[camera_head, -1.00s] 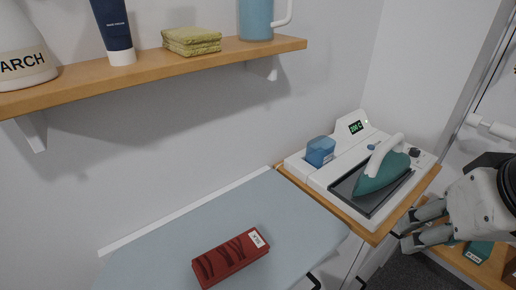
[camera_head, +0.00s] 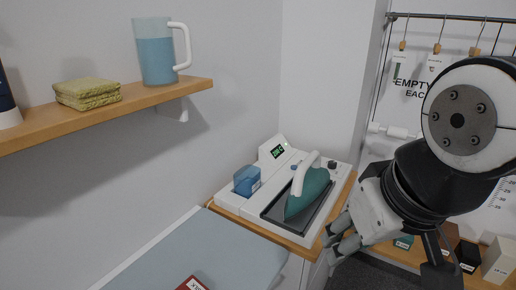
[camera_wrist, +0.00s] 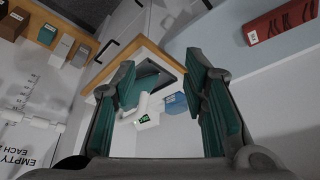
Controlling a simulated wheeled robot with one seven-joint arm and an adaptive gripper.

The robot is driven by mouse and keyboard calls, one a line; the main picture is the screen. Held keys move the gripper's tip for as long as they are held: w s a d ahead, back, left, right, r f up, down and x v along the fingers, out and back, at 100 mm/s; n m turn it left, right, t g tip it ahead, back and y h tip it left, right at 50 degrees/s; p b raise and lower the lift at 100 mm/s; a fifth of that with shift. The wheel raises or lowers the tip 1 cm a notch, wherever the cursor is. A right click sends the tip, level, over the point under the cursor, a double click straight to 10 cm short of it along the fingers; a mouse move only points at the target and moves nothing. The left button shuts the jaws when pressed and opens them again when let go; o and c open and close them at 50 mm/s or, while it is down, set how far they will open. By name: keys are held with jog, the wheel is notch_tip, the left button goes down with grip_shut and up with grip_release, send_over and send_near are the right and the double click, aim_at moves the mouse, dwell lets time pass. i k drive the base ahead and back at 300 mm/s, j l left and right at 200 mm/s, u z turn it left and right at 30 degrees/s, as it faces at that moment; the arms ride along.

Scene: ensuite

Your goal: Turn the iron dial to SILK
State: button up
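The white iron station (camera_head: 228,204) stands on a wooden shelf, with a teal iron (camera_head: 308,194) with a white handle resting on its dark plate. A dark dial (camera_head: 332,164) sits at the station's back right corner, behind the iron; its markings are too small to read. A lit green display (camera_head: 277,151) is on the raised back part. My gripper (camera_head: 338,236) is right of and in front of the station, apart from it. In the wrist view my gripper (camera_wrist: 160,88) is open and empty, with the iron (camera_wrist: 137,84) and display (camera_wrist: 143,119) showing between its fingers.
A blue water tank (camera_head: 247,180) is at the station's left. An ironing board (camera_head: 200,255) with a red box (camera_head: 192,284) lies in front left. A wall shelf (camera_head: 130,108) holds a jug (camera_head: 155,52) and folded cloths (camera_head: 88,94). Small boxes (camera_head: 467,255) stand at the lower right.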

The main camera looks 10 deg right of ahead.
aim_at(331, 164)
jog(key=i+l+z, duration=0.3)
jog(key=i+l, duration=0.35)
jog(key=i, duration=0.15)
